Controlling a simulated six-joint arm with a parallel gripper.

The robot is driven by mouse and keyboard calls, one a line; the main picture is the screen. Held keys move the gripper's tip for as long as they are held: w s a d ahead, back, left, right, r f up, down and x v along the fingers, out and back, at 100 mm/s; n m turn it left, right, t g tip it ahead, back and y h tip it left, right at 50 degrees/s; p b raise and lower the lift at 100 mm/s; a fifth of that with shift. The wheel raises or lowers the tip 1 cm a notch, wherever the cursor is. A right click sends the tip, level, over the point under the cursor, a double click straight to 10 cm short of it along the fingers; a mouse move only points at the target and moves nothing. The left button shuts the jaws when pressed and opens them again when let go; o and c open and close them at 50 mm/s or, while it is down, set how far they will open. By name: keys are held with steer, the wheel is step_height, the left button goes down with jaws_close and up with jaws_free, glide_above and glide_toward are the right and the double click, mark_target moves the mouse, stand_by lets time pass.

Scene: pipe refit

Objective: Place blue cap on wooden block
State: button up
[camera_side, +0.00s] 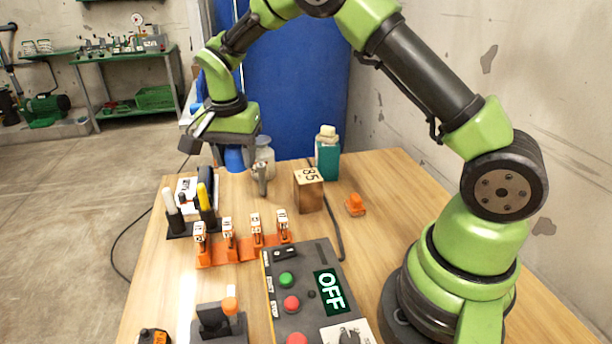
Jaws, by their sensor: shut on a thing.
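The gripper partly hides the cap, and whether the cap touches the table is hard to tell.
A pale jar (265,152) and a teal bottle (327,160) stand behind the block. An orange piece (355,205) lies to its right. A control panel (312,290) reading "OFF", an orange rack (243,250) and a pen holder (180,228) are in front.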

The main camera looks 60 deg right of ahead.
steer(key=s+d+r+m+g, duration=0.1)
steer(key=s+d+r+m, duration=0.15)
steer(key=d+m, duration=0.3)
steer(key=s+d+r+m, duration=0.1)
steer(key=s+d+m, duration=0.3)
steer(key=d, duration=0.3)
glide_above(309, 175)
step_height(309, 175, down, 5)
steer(key=shift+f, duration=0.2)
steer(key=shift+a+f, duration=0.1)
steer(key=shift+f, duration=2.1)
steer(key=shift+f, duration=0.15)
steer(key=o, duration=0.9)
steer(key=shift+w, duration=0.1)
